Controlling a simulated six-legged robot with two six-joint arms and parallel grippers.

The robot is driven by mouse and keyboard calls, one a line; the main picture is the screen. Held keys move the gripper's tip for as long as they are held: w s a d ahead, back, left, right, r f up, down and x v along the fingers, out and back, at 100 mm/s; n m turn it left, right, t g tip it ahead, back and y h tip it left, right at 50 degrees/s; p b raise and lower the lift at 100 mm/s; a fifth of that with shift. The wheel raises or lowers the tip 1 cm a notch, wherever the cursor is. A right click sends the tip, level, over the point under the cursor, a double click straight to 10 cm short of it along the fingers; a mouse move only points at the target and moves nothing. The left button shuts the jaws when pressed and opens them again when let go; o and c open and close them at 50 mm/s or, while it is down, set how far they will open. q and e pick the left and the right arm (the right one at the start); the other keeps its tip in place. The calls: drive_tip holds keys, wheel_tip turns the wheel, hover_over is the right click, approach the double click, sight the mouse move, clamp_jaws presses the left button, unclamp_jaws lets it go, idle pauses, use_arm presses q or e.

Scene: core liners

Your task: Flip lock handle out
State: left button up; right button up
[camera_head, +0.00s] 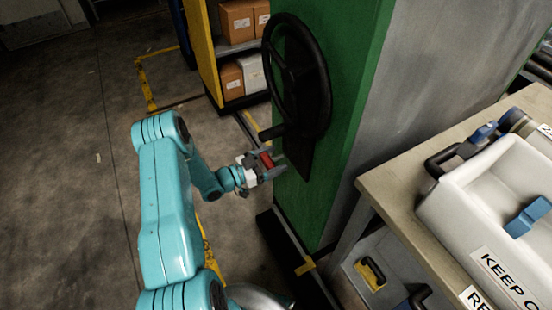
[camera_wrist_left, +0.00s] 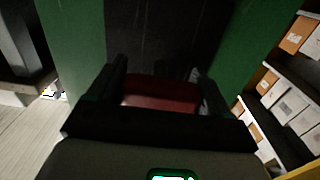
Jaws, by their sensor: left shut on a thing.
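A red lock handle (camera_head: 267,160) sits low on a dark plate on the green panel (camera_head: 338,150), below a black handwheel (camera_head: 325,85). My left gripper (camera_head: 273,164) reaches in from the left and is shut on the red handle. In the left wrist view the red handle (camera_wrist_left: 160,93) lies between the two dark fingers (camera_wrist_left: 160,92), in front of the dark plate (camera_wrist_left: 160,40). The handle's far side and its joint with the plate are hidden. My right gripper is not in view.
A workbench (camera_head: 395,185) stands at the right, with a white cooler box (camera_head: 475,205) on it. Yellow shelving with cardboard boxes (camera_head: 237,22) stands behind the panel. The floor (camera_head: 60,180) at the left is clear.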

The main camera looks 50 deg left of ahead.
use_arm(q)
drive_tip(key=o, duration=1.4)
drive_tip(key=shift+s, duration=0.15)
drive_tip(key=shift+s+a, duration=0.15)
drive_tip(key=shift+s, duration=0.1)
drive_tip(key=b+v, duration=0.1)
drive_tip(key=v, duration=1.5)
drive_tip(key=shift+w+r, duration=0.1)
